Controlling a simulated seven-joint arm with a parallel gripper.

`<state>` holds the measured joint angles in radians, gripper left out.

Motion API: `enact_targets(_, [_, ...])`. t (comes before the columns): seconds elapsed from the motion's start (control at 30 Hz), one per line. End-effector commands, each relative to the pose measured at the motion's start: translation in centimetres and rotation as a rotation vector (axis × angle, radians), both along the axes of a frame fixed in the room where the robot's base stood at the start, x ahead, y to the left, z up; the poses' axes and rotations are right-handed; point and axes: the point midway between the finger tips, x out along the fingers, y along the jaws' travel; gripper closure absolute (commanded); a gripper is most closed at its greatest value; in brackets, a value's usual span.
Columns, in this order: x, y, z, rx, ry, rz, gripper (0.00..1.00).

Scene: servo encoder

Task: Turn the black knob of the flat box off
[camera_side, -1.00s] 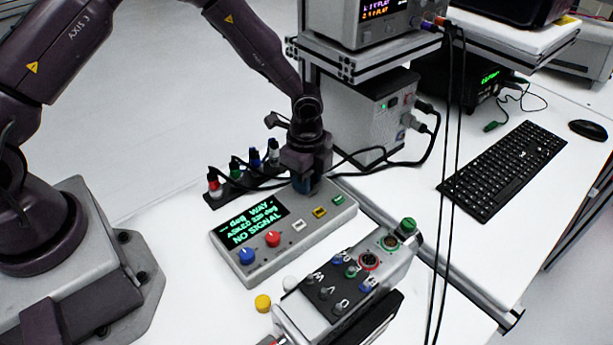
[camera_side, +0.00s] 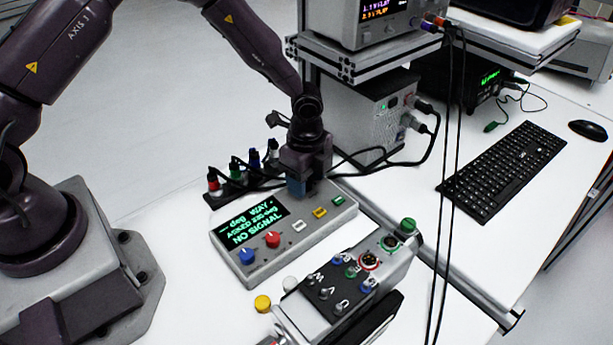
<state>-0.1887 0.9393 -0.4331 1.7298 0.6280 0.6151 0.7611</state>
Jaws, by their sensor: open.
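The flat box (camera_side: 262,267) is grey and lies on the white table, with a lit display (camera_side: 250,222) reading "NO SIGNAL" in its last line. I cannot make out the black knob; the gripper covers that end of the box.
A strip with coloured plugs (camera_side: 236,186) and cables lies just behind the box. A second device with toggles and sockets (camera_side: 335,290) stands close in front. A grey power unit (camera_side: 372,120) is to the right of my gripper. Loose yellow (camera_side: 263,303) and white caps lie near the front.

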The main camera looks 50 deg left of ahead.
Motion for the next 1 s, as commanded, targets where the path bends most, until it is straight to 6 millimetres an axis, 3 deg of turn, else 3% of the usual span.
enact_targets(0.17, [0.1, 0.1, 1.9, 0.001, -0.004, 0.002, 0.48])
enact_targets(0.6, [0.0, 0.1, 11.0, 0.001, -0.003, 0.001, 0.48])
enact_targets(0.8, [0.0, 0.0, 12.7, 0.000, -0.001, 0.000, 0.48])
enact_targets(1.0, [0.0, 0.0, 13.0, 0.000, 0.000, -0.001, 0.48])
